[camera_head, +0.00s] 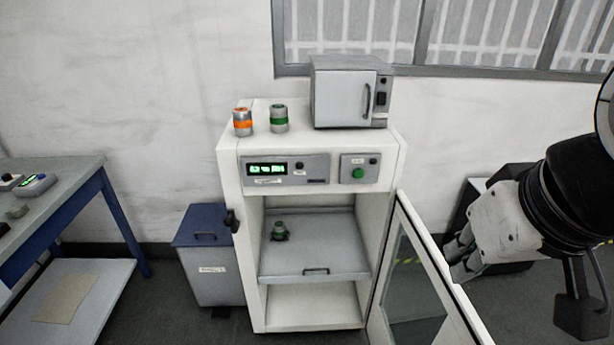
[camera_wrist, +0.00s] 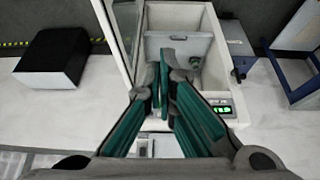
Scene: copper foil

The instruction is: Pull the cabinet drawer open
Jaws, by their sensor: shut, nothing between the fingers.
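The white cabinet (camera_head: 229,190) stands in the middle of the head view with its glass door (camera_head: 415,285) swung open to the right. Inside is a grey drawer (camera_head: 342,240) with a small dark handle (camera_head: 316,271) on its front. A green-banded canister (camera_head: 279,230) stands on the drawer. My gripper (camera_head: 458,262) is right of the open door in the head view, apart from the drawer handle. In the wrist view my gripper (camera_wrist: 163,75) has its fingers together and empty, with the grey drawer (camera_wrist: 190,45) beyond them.
A small oven (camera_head: 342,95), an orange-banded canister (camera_head: 242,122) and a green-banded canister (camera_head: 279,118) stand on the cabinet. A blue-lidded bin (camera_head: 208,268) is left of it, and a blue-legged table (camera_head: 60,190) farther left.

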